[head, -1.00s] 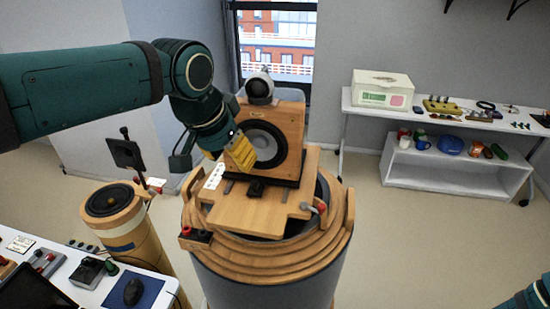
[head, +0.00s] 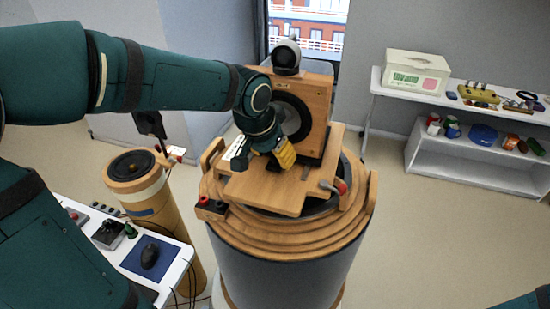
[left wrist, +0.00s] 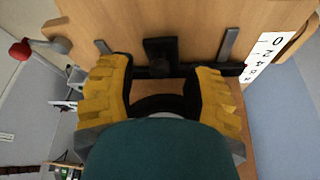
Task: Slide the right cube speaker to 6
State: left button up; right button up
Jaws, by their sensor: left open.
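The cube speaker (head: 318,92), a wooden box with a round black driver, stands on a dark base on the wooden board (head: 265,190). My left gripper (head: 284,158), with yellow fingers, is open in front of the speaker's face and low over the board, hiding part of the driver. In the left wrist view the open fingers (left wrist: 162,72) straddle the space behind a black block (left wrist: 160,52) at the base's front edge; contact cannot be told. A white number strip (left wrist: 265,55) lies beside two grey rails; it also shows in the head view (head: 238,146). My right gripper is out of view.
A grey ball-shaped unit (head: 287,55) sits on top of the speaker. A red-tipped lever (head: 340,187) and red and black terminals (head: 210,205) edge the board. White shelves (head: 460,165) stand at right.

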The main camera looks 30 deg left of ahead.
pick_arm(q)
jog(key=shift+x, duration=0.9)
grip_shut()
